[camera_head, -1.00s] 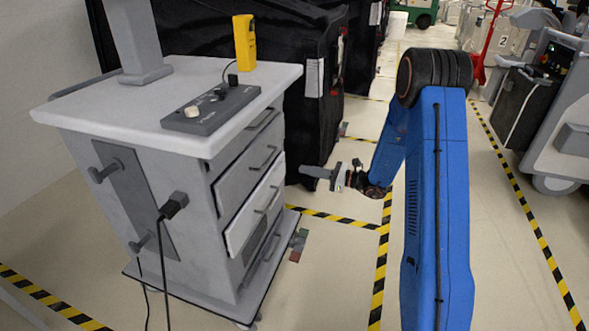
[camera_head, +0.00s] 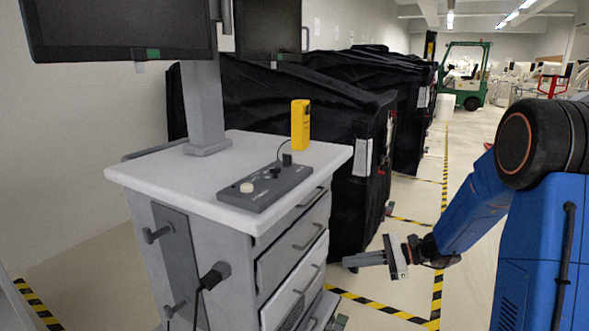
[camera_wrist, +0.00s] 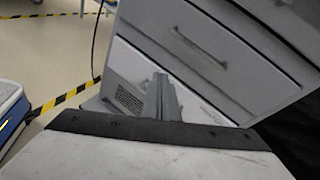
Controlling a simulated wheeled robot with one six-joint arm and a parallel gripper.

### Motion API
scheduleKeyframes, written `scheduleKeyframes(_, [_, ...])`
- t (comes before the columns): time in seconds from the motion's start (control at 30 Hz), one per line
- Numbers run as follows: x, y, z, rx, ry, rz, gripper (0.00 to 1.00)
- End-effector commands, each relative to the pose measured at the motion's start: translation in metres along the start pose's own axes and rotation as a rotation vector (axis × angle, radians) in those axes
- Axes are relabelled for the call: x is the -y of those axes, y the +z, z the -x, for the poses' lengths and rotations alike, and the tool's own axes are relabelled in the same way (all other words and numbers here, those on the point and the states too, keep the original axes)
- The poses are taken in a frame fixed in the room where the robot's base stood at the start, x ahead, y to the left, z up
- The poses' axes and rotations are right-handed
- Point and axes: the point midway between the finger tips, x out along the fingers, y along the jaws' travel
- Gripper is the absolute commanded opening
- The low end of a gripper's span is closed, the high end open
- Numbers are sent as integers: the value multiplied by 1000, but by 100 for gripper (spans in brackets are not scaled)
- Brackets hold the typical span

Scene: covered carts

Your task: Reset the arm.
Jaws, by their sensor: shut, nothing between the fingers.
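My blue arm (camera_head: 478,208) reaches from the right side of the head view toward the grey drawer cart (camera_head: 140,228). My gripper (camera_head: 352,261) points left, just right of the cart's drawer front, with its fingers together and nothing between them. In the wrist view the closed fingers (camera_wrist: 161,97) stand in front of the cart's lower drawers (camera_wrist: 130,75). I cannot tell whether the fingertips touch the cart; a gap seems to show in the head view.
On the cart top are a control box (camera_head: 262,188), a yellow device (camera_head: 300,125) and a monitor post (camera_head: 203,105). Black covered carts (camera_head: 335,190) stand behind. A green forklift (camera_head: 465,75) is far back. Floor with striped tape (camera_head: 437,290) lies around my arm.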

Motion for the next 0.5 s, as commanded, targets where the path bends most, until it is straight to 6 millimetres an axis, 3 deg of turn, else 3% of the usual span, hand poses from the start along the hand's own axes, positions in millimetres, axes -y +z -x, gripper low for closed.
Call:
scheduleKeyframes(0.2, [-52, 43, 2, -109, 155, 187, 0])
scheduleKeyframes(0.5, [-120, 79, 19, -269, 352, 447, 0])
